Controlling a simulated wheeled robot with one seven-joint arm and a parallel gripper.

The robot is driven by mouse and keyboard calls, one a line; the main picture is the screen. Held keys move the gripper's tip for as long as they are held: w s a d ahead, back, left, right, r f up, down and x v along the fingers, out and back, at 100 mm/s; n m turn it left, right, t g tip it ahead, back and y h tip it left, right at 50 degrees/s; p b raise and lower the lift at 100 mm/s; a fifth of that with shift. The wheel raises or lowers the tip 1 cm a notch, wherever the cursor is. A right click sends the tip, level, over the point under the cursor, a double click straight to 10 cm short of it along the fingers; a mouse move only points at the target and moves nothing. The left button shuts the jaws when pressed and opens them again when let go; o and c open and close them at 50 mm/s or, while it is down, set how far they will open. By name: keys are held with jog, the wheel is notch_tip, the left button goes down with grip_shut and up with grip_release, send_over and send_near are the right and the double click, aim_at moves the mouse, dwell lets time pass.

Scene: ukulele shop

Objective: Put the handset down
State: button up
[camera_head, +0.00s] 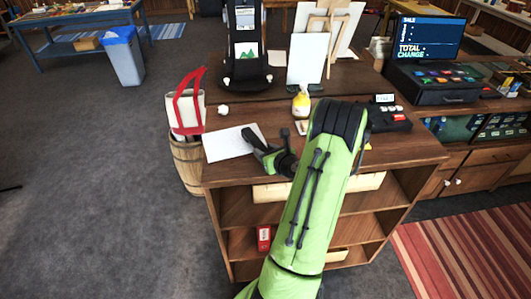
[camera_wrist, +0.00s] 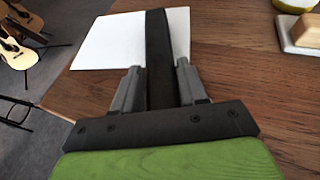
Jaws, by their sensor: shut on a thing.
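My gripper (camera_head: 268,157) is over the front left part of the wooden counter (camera_head: 280,118). In the wrist view its two grey fingers (camera_wrist: 157,72) are shut on the handset (camera_wrist: 158,40), a long black bar that stands out between them. The handset's far end overlaps a white sheet of paper (camera_wrist: 105,42); I cannot tell whether it touches it. In the head view the handset is small and dark and hard to tell apart from the fingers. A black desk device with buttons and a small screen (camera_head: 386,118) sits at the right of the counter, beyond my arm.
The white sheet (camera_head: 228,143) lies at the counter's left edge. A yellow-and-white bottle (camera_head: 301,103) stands behind my arm, with a small block (camera_wrist: 302,32) near it. A till (camera_head: 440,84) stands right.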

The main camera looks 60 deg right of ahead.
jog(key=shift+s+r, duration=0.1)
jog(key=shift+s, duration=0.05)
jog(key=o, duration=1.2)
jog(key=shift+c, duration=0.2)
jog(key=shift+r, duration=0.1)
jog(key=b+v, duration=0.1)
jog(key=v, duration=1.1)
